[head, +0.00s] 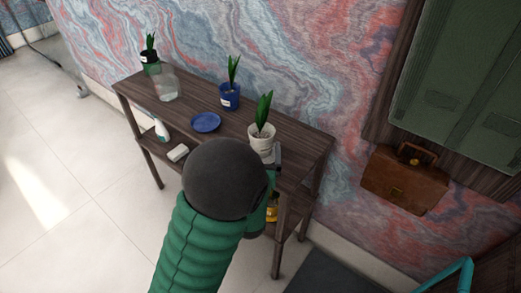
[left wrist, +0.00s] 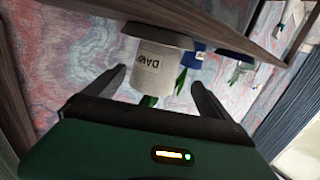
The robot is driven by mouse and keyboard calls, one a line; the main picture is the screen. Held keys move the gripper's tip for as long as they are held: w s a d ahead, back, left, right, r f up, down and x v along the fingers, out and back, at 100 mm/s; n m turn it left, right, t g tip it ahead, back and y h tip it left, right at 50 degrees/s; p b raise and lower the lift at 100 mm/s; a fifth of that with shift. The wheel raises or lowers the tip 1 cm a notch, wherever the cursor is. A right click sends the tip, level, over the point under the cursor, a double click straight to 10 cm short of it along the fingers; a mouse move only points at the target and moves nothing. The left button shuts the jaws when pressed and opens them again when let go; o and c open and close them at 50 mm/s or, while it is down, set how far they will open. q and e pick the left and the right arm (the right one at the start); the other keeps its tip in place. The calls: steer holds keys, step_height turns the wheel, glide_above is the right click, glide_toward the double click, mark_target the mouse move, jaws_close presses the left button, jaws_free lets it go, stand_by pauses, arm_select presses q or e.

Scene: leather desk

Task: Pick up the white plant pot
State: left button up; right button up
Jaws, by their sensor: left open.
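The white plant pot (head: 262,138), with upright green leaves, stands near the right front end of the dark wooden table (head: 292,128). In the left wrist view the pot (left wrist: 158,75) appears upside down, with a label on its side. My left gripper (head: 274,154) is at the table's front edge beside the pot, partly hidden behind my own arm. In the wrist view its two open fingers (left wrist: 158,80) show on either side of the pot, with gaps at both sides. How deep the pot sits between them is unclear. My right gripper is not in view.
A lower shelf holds a white bottle (head: 161,130). A brown bag (head: 405,180) hangs at right.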

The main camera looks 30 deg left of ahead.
mark_target(261, 144)
arm_select(q)
steer(key=w, duration=0.2)
steer(key=w+a, duration=0.1)
steer(key=w, duration=0.1)
steer(key=shift+a, duration=0.1)
steer(key=shift+c, duration=0.5)
steer(key=shift+a+f, duration=0.1)
steer(key=c, duration=1.8)
